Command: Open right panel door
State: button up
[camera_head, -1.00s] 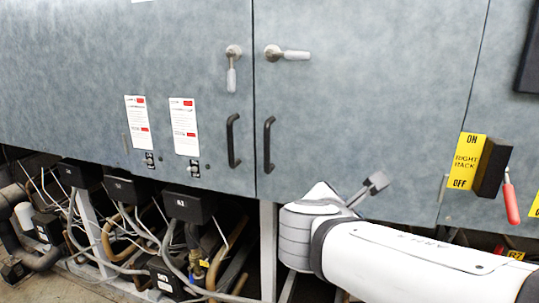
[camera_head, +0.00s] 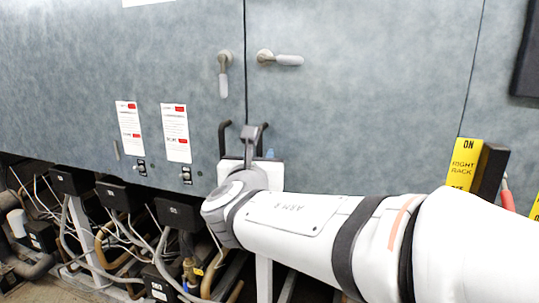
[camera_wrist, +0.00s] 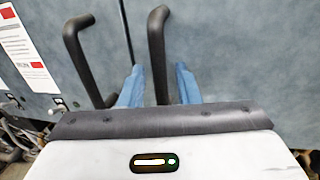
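The right panel door (camera_head: 360,110) is a flat blue-grey panel, and it looks shut. Its lever latch (camera_head: 280,58) points sideways to the right. Its black pull handle (camera_wrist: 157,35) stands upright near the seam; in the head view my gripper partly hides it. My gripper (camera_wrist: 160,82) has two blue fingers, one on each side of the lower part of this handle. The fingers are open, with gaps visible between them and the bar. In the head view my gripper (camera_head: 254,150) is low in front of the door seam.
The left door's pull handle (camera_wrist: 85,60) is close to my left finger. The left door's lever (camera_head: 224,75) points down. Labels (camera_head: 175,132) are on the left door. Pipes and black boxes (camera_head: 178,214) lie below. A yellow switch sign (camera_head: 465,163) is at right.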

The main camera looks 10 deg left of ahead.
jog(key=shift+w, duration=0.2)
jog(key=shift+c, duration=0.2)
grip_shut()
